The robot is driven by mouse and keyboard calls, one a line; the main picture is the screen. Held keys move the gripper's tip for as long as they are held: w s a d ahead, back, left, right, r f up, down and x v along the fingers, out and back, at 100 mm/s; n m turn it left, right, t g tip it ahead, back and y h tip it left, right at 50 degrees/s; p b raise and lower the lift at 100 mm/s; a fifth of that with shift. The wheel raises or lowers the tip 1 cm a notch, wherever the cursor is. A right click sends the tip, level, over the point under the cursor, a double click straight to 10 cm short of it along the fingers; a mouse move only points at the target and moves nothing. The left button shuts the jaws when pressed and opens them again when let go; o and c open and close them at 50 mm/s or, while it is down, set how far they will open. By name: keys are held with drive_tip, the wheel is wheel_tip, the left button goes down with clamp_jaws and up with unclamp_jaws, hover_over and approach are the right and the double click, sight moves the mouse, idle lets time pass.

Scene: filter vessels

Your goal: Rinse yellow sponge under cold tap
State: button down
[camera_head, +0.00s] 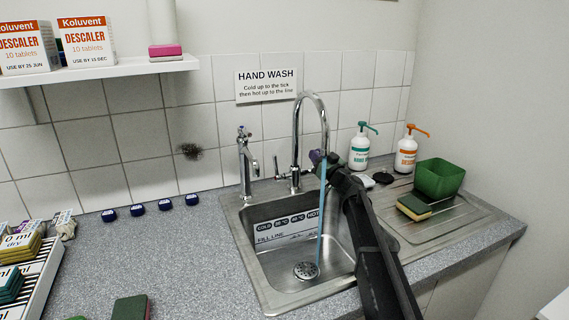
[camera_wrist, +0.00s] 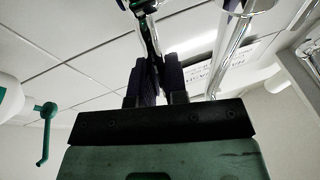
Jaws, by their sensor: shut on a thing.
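A yellow sponge with a dark green top (camera_head: 413,207) lies on the draining board, right of the basin. The tall curved tap (camera_head: 298,125) stands behind the basin, and a blue stream of water (camera_head: 321,215) falls from its spout into the sink. My gripper (camera_head: 318,158) is beside the spout and stream. In the wrist view my gripper (camera_wrist: 158,82) is shut, its dark ribbed fingers close together around a slim chrome part (camera_wrist: 149,35) that looks like a tap lever. Its exact shape is partly hidden by the fingers. No sponge shows in the fingers.
A shorter tap (camera_head: 243,160) stands left. The steel basin (camera_head: 262,262) has a fill-line label and drain. A green tub (camera_head: 440,178) and two pump bottles (camera_head: 360,148) (camera_head: 406,150) stand right. Another sponge (camera_head: 131,308) and a tray (camera_head: 42,275) are left. The counter between is mostly clear.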

drive_tip(key=c, duration=1.2)
unclamp_jaws()
drive_tip(key=shift+o, duration=0.2)
drive_tip(key=b+v, duration=0.2)
drive_tip(key=v, duration=0.8)
drive_tip(key=shift+s+d+b, duration=0.25)
drive_tip(key=shift+s+b, duration=0.05)
drive_tip(key=shift+b, duration=0.1)
